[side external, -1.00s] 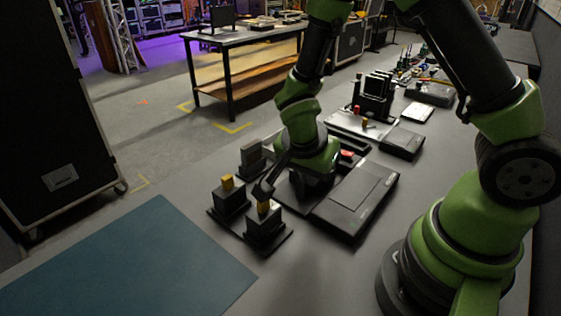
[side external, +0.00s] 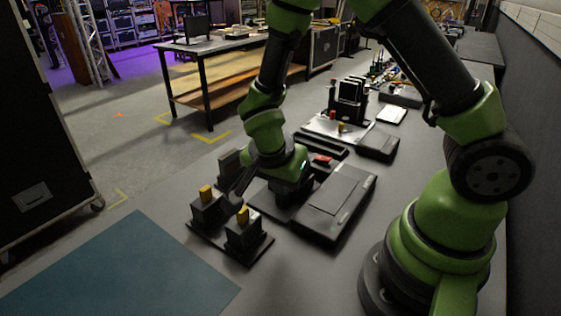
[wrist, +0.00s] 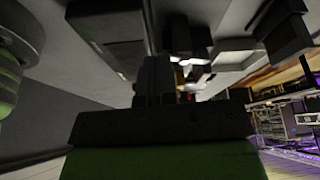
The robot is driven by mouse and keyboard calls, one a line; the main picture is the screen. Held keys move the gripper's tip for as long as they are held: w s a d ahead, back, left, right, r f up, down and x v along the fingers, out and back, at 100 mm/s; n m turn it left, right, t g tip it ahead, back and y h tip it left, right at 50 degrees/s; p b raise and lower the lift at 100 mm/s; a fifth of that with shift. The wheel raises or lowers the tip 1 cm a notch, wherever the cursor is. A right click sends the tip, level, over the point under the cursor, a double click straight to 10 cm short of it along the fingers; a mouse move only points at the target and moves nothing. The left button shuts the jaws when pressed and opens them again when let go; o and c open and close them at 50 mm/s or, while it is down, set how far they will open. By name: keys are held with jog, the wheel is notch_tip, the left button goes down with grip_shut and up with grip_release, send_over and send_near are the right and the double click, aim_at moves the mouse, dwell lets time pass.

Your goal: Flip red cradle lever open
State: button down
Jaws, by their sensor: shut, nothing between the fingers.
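A small red piece (side external: 322,159) sits on a dark unit just right of my wrist in the side view; I cannot tell for sure that it is the red cradle lever, or how it is set. Another red knob (side external: 333,115) stands farther back, by a black upright holder (side external: 349,97). My gripper (side external: 234,200) is shut and empty, pointing down and left between two black blocks with yellow tops (side external: 206,193) (side external: 243,215). Whether it touches either is unclear. In the wrist view its dark fingers (wrist: 155,75) are together, with a blurred red spot (wrist: 180,73) beyond them.
A flat black case (side external: 336,203) lies right of my gripper. A teal mat (side external: 130,270) at the front left is clear. A tall black case (side external: 40,140) stands at the far left.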

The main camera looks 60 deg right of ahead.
jog(key=s+a+v, duration=0.1)
jog(key=s+v, duration=0.1)
jog(key=v, duration=0.9)
jog(key=shift+f, duration=0.35)
